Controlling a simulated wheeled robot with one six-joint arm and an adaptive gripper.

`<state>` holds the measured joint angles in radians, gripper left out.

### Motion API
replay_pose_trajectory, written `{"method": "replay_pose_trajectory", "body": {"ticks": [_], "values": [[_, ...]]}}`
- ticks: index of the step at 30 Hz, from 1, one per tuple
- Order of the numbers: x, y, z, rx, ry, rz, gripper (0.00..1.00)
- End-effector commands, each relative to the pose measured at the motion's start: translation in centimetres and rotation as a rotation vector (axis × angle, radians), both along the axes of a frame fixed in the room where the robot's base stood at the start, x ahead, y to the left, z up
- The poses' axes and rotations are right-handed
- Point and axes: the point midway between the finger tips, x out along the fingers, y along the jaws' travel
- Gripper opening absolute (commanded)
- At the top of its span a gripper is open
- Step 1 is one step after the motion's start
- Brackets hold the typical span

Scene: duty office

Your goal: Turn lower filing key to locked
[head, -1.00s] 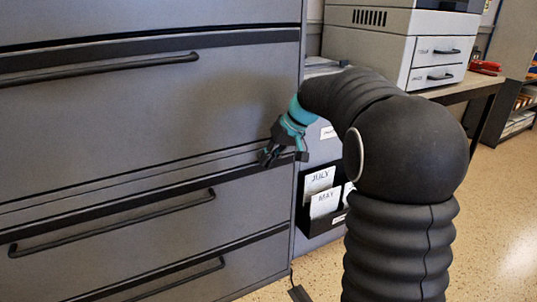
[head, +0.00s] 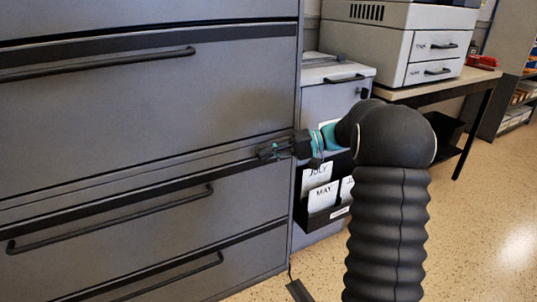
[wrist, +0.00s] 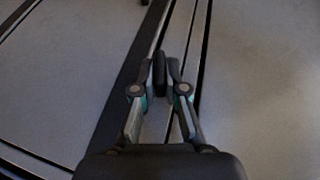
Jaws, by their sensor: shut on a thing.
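The large grey filing cabinet (head: 110,110) fills the left of the head view. My gripper (head: 264,152) is at its front near the right edge, by the strip between two drawers. In the wrist view my gripper (wrist: 159,66) is shut on a small dark upright piece, which looks like the lower filing key (wrist: 159,74). The key stands out from the cabinet front beside a dark band and narrow seams. In the head view the key is hidden by my fingers. The lock face and any locked mark cannot be made out.
Black bar handles (head: 115,222) stick out from the drawers. Right of the cabinet is a smaller grey unit (head: 335,97) with a black holder of cards marked JULY and MAY. A printer (head: 405,40) stands on a table (head: 460,86). The floor (head: 475,220) at right is clear.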

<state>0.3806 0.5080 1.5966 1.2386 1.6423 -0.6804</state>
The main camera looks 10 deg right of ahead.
Motion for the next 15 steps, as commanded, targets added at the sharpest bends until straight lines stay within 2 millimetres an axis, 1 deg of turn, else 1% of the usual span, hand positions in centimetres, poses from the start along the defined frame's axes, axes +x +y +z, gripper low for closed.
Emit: {"method": "replay_pose_trajectory", "body": {"ticks": [6, 15], "values": [[0.06, -0.09, -0.25, 0.142, 0.038, -0.002, 0.00], [0.03, -0.07, -0.28, 0.250, 0.068, -0.001, 0.00]]}}
